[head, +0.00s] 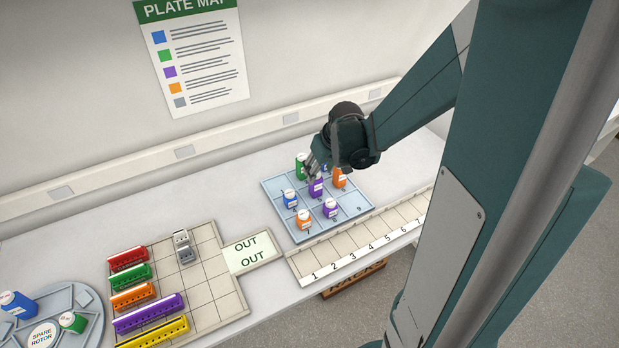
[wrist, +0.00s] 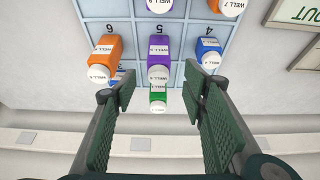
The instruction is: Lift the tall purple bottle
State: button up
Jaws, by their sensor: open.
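A purple bottle with a white cap (head: 317,188) stands in the middle cell of the blue gridded tray (head: 352,203). It looks the taller of two purple bottles. In the wrist view this bottle (wrist: 159,48) stands in cell 5, its cap toward me. The other purple bottle (head: 330,209) stands in front of it. My gripper (head: 314,168) is above the back of the tray, close behind the middle bottle. In the wrist view my gripper's (wrist: 168,88) two fingers are apart and empty, with the cap just beyond and between their tips.
Close neighbours are an orange bottle (head: 340,180), a blue bottle (head: 290,199) and a green bottle (head: 301,168); another orange bottle (head: 304,221) is at the front. A numbered strip (head: 345,252) runs along the bench front. Coloured racks (head: 150,312) stand left. The wall is behind.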

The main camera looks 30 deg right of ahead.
aim_at(318, 175)
jog(key=shift+w+d+f, duration=0.15)
jog(key=shift+d, duration=0.05)
dwell(0.4)
jog(key=shift+x, duration=1.25)
jog(key=shift+f, duration=0.1)
jog(key=shift+x, duration=2.5)
jog(key=shift+a, duration=0.1)
jog(key=shift+c, duration=0.7)
jog(key=c, duration=0.9)
